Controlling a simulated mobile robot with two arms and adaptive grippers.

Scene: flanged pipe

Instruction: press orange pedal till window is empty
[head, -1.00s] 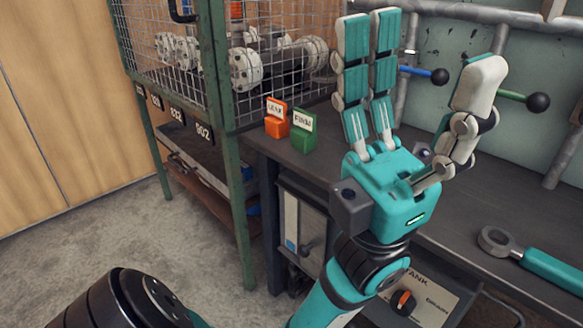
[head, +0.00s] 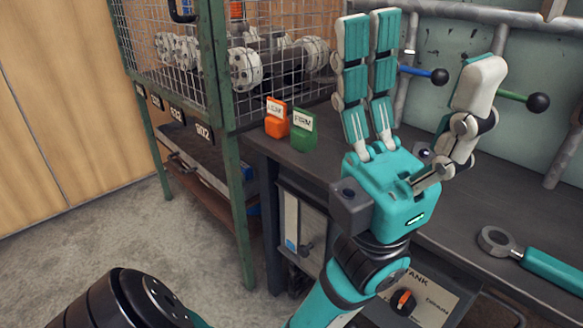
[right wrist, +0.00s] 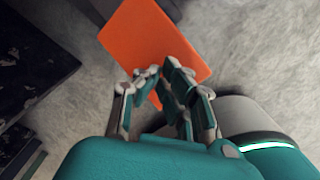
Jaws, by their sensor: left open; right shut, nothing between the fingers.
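The orange pedal (right wrist: 150,38) is a flat plate above the grey floor in the right wrist view. My right gripper (right wrist: 165,78) is shut and empty, its fingertips over the pedal's near part; whether they touch it I cannot tell. The pedal is out of the head view. In the head view, a pale upright strip (head: 291,220) with a small blue patch at its lower end is on the cabinet front under the bench; it may be the window. My left gripper (head: 425,55) is open and empty, raised in front of the bench.
A green wire cage (head: 225,75) with flanged pipes stands at the left. The dark bench (head: 455,205) holds orange (head: 276,122) and green (head: 303,133) card holders and a teal-handled wrench (head: 540,265). A tank panel with a drain knob (head: 403,302) is below.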

